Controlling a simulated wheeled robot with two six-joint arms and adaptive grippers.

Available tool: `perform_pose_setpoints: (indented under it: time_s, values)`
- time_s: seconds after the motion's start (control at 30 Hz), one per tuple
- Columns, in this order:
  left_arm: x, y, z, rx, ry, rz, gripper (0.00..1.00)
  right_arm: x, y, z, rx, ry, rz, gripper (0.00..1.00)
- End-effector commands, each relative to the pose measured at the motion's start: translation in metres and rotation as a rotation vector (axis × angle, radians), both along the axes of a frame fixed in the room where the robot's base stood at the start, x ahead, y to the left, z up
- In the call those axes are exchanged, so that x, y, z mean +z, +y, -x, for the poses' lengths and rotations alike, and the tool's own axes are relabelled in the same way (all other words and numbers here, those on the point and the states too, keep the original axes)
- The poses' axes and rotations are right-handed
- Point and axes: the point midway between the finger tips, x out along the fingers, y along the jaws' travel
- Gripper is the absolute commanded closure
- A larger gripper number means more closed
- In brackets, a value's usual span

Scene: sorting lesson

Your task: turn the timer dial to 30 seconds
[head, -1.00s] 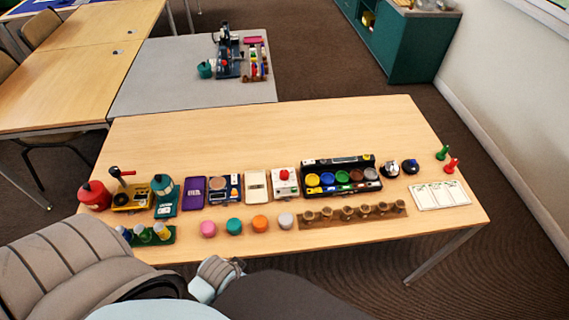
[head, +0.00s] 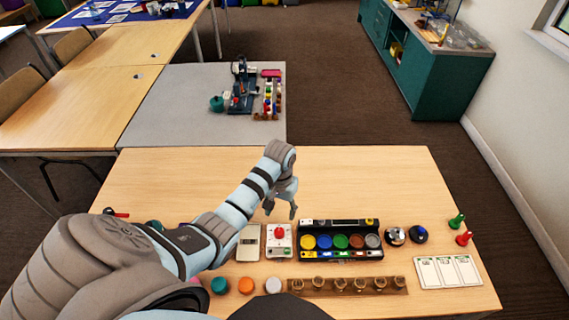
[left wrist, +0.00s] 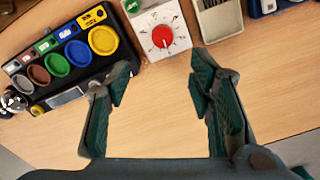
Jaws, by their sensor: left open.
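The timer is a white box (head: 271,252) with a red dial (head: 280,232); it sits in the front row on the near table. In the left wrist view the red dial (left wrist: 163,37) has a white pointer mark and a ring of printed marks on the white box (left wrist: 178,47). My left gripper (head: 281,211) is open and empty, above the table just behind the timer. In the left wrist view its two fingers (left wrist: 156,82) are spread apart, with the dial beyond their tips and not between them. My right gripper is not in view.
A black case of coloured round pots (head: 340,252) stands right of the timer, and a cream device (head: 248,243) stands left of it. A wooden strip of small brass cups (head: 345,291) and coloured discs (head: 246,286) lie in front. The table behind the row (head: 370,180) is clear.

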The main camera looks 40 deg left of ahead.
Motion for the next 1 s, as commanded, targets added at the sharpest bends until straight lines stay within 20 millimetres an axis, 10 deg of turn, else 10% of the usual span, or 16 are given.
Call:
perform_pose_setpoints:
  time_s: [0.4,0.77,1.0]
  values:
    - [-0.11,0.0,0.001,0.0,-0.002,-0.001,0.52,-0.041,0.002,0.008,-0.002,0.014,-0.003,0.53]
    - [-0.117,-0.001,0.001,-0.003,-0.003,-0.002,0.52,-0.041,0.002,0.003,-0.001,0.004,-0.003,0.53]
    - [-0.117,0.0,0.001,-0.003,-0.003,-0.002,0.88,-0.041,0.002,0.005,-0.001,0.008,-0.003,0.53]
